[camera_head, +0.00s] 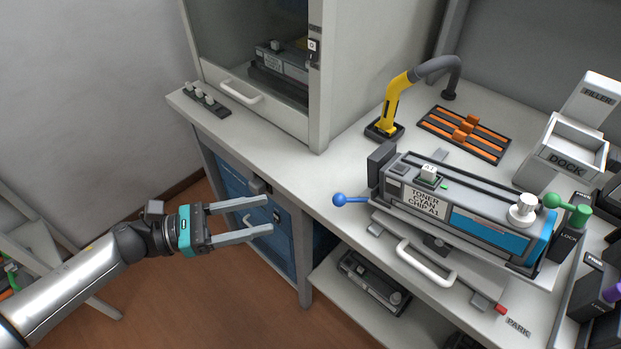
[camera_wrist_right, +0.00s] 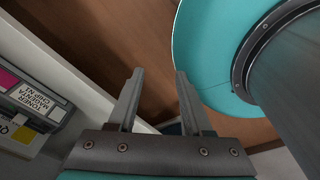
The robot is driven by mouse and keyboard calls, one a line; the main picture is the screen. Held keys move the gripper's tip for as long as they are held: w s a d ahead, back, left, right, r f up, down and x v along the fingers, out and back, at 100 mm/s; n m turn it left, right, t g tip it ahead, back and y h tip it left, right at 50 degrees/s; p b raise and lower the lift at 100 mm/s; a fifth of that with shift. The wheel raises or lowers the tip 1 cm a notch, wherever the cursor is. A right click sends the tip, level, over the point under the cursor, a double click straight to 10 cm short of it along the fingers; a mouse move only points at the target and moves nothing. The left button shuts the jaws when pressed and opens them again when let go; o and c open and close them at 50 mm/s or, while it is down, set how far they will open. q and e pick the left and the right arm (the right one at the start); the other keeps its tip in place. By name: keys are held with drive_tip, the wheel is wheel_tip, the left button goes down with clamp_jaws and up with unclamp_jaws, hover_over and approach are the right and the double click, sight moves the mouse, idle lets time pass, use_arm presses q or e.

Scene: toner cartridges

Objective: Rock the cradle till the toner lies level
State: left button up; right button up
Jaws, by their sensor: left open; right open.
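The toner cartridge (camera_head: 413,197), labelled "TONER CYAN CHIP A1", lies in the cradle (camera_head: 385,222) on the bench at right. It has a blue window strip (camera_head: 490,234) along its front, a white knob and a small chip block on top. The cradle has a white handle (camera_head: 425,262) at its front and a blue ball lever (camera_head: 340,199) at its left end. The toner level inside cannot be made out. My left gripper (camera_head: 267,215) is open and empty, left of the cradle and apart from it. My right gripper (camera_wrist_right: 153,75) is open and empty in the right wrist view.
A yellow nozzle (camera_head: 391,106) and orange-railed rack (camera_head: 465,134) stand behind the cradle. A white dock (camera_head: 572,142) and green-handled lock (camera_head: 568,212) are at right. A glass-fronted cabinet (camera_head: 318,75) stands behind. A magenta toner cartridge (camera_wrist_right: 35,105) shows in the right wrist view.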

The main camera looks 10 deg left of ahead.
use_arm(q)
approach(334, 199)
drive_tip(key=x, duration=1)
drive_tip(key=shift+f+p, duration=0.4)
drive_tip(key=shift+w+d, duration=0.25)
drive_tip(key=shift+d, duration=0.2)
use_arm(e)
drive_tip(key=s, duration=0.3)
drive_tip(key=shift+s+a+r+g, duration=0.1)
drive_tip(key=shift+a+r+g, duration=0.2)
drive_tip(key=shift+a+r, duration=0.05)
use_arm(q)
clamp_jaws()
use_arm(e)
drive_tip(key=shift+d, duration=0.35)
